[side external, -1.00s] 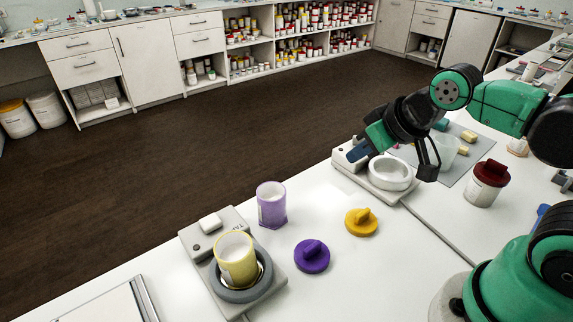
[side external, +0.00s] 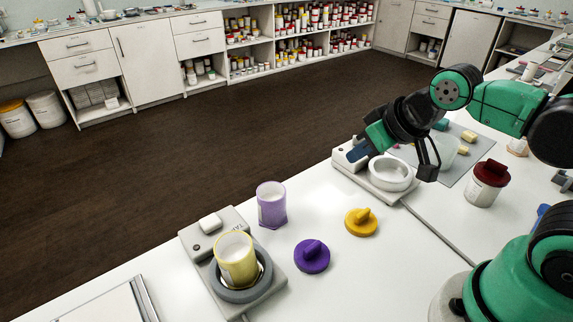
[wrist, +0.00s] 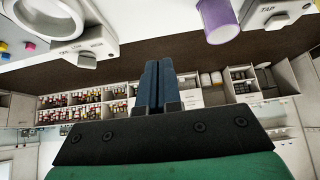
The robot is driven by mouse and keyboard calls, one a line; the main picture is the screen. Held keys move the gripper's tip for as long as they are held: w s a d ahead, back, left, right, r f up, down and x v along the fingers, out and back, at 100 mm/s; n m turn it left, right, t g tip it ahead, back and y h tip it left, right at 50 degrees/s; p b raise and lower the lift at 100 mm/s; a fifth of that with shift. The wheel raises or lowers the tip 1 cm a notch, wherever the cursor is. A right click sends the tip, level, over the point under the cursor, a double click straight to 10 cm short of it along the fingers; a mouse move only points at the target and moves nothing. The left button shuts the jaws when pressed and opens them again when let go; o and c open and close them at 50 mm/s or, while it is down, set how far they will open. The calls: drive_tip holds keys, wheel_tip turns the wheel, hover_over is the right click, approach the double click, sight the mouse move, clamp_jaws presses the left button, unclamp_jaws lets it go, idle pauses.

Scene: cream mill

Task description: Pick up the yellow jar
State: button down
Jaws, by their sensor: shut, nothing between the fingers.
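The yellow jar (side external: 236,262) stands open-topped, with white inside, in the round grey ring of a machine (side external: 272,268) at the lower middle of the side external view. My gripper (side external: 357,153) is at the right, above the back of a second machine with a white bowl (side external: 390,173), well away from the jar. In the wrist view my gripper (wrist: 155,68) has its two dark blue fingers together, with nothing between them. The yellow jar does not show clearly in the wrist view.
A purple jar (side external: 271,205) stands behind the yellow jar, and it shows in the wrist view (wrist: 217,20). A purple lid (side external: 312,257) and a yellow lid (side external: 361,222) lie on the white table. A jar with a dark red lid (side external: 487,184) stands at the right.

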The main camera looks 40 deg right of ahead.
unclamp_jaws()
drive_tip(key=n+g+y, duration=0.9)
drive_tip(key=n+y, duration=0.3)
drive_tip(key=n, duration=0.6)
approach(221, 265)
drive_tip(key=shift+w+a+f, duration=0.3)
drive_tip(key=shift+a+f, duration=0.05)
drive_tip(key=shift+f, duration=0.2)
drive_tip(key=shift+w+a+f, duration=0.3)
drive_tip(key=shift+a+f, duration=0.05)
drive_tip(key=shift+f, duration=0.25)
drive_tip(key=shift+s+a+f+n+g+y, duration=0.3)
drive_tip(key=shift+n+g+y, duration=0.25)
drive_tip(key=shift+n, duration=0.35)
drive_tip(key=shift+s+a, duration=0.1)
drive_tip(key=shift+a, duration=0.15)
drive_tip(key=shift+x, duration=2.65)
